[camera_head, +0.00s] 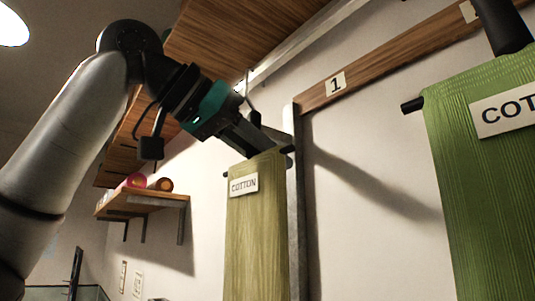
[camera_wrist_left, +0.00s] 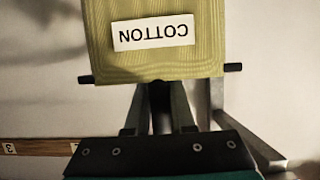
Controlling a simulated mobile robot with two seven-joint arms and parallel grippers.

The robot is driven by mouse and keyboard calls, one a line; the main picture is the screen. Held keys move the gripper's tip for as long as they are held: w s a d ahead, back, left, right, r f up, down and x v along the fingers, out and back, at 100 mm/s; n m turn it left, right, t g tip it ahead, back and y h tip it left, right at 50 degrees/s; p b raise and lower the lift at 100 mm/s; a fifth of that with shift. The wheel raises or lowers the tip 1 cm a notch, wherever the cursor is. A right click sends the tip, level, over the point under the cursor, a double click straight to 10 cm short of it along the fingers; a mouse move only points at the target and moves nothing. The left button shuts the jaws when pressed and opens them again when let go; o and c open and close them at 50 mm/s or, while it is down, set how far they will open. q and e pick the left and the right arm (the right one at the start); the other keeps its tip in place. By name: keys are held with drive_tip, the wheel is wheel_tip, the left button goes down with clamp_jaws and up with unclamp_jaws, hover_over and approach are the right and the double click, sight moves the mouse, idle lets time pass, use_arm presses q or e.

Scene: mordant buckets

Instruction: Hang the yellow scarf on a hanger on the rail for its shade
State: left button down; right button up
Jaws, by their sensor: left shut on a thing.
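My left gripper (camera_head: 266,138) is shut on the dark hanger (camera_head: 287,150) of a dull yellow-olive scarf (camera_head: 257,230). The scarf hangs straight down below the gripper and has a white COTTON label. In the left wrist view the scarf (camera_wrist_left: 150,64) appears upside down, and the fingers (camera_wrist_left: 158,108) close around the hanger's neck. A wooden rail board (camera_head: 410,58) with a 1 tag runs up to the right; the held scarf is left of that tag. The hanger's hook top is hidden by the gripper. My right gripper is out of view.
A green scarf (camera_head: 485,190) with a COTTON label hangs at the right on a dark hanger. A metal post (camera_head: 300,210) stands right beside the held scarf. A wooden shelf (camera_head: 150,202) with rolls is at the left. Bare wall lies between the scarves.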

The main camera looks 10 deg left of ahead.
use_arm(q)
drive_tip(key=c, duration=0.7)
unclamp_jaws()
drive_tip(key=v, duration=1.5)
drive_tip(key=shift+s+r+b, duration=0.15)
drive_tip(key=shift+b, duration=0.15)
